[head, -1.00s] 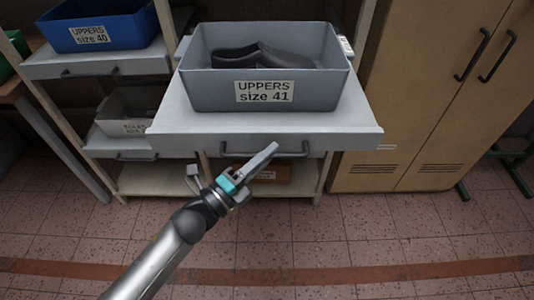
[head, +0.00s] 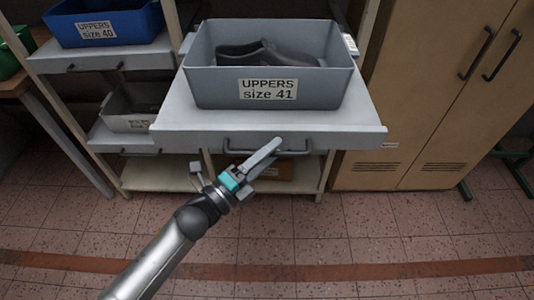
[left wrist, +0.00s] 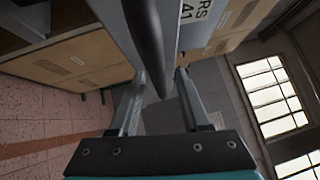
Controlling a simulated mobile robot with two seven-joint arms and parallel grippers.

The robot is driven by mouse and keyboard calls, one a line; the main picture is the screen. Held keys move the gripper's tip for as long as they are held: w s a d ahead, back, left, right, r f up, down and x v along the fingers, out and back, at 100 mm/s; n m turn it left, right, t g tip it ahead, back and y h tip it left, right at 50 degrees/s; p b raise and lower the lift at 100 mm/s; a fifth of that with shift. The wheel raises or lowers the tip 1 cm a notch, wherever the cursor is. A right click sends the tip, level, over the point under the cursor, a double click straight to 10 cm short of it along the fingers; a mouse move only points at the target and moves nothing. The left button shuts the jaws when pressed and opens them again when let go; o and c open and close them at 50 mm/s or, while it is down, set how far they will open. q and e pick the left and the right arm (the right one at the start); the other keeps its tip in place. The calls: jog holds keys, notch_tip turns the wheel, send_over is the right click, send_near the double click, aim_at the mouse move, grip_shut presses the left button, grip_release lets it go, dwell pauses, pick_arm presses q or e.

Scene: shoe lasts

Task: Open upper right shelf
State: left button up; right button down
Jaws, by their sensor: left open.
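The upper right shelf (head: 180,115) is a grey pull-out tray, standing well forward of the rack. A grey box marked "UPPERS size 41" (head: 215,88) rests on it with dark shoe uppers (head: 265,58) inside. The shelf's dark bar handle (head: 300,152) is on its front edge; it also shows in the left wrist view (left wrist: 146,30). My left gripper (head: 268,160) is open at the handle, below the shelf front. In the left wrist view, the bar's end appears between the fingers; contact cannot be told. My right gripper is not in view.
To the left, a blue box "UPPERS size 40" (head: 108,28) sits on another shelf, with a grey box (head: 130,122) below. A tan cabinet (head: 420,100) stands close on the right. The tiled floor (head: 380,230) in front is clear.

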pick_arm(q)
jog(key=v, duration=1.5)
jog(key=shift+a, duration=0.1)
jog(key=s+a+f+n+g+y, duration=0.1)
jog(key=s+a+f+n+y, duration=0.2)
jog(key=f+n, duration=0.45)
jog(key=a+f+n+g+y, duration=0.1)
jog(key=a+f+n+y, duration=0.35)
jog(key=f, duration=0.65)
jog(key=s+a+f+n+g+y, duration=0.1)
jog(key=s+a+f+n+y, duration=0.25)
jog(key=f, duration=0.65)
jog(key=s+d+f+n+g+y, duration=0.1)
jog(key=s+f+n+g, duration=0.4)
jog(key=s, duration=0.6)
jog(key=s+d+f+n+g+y, duration=0.1)
jog(key=s+f+n+g, duration=0.3)
jog(key=s+f, duration=0.5)
jog(key=s+n, duration=0.1)
jog(key=s, duration=0.1)
jog(key=shift+s+d+f+n+g+y, duration=0.35)
jog(key=shift+d+g+y, duration=0.05)
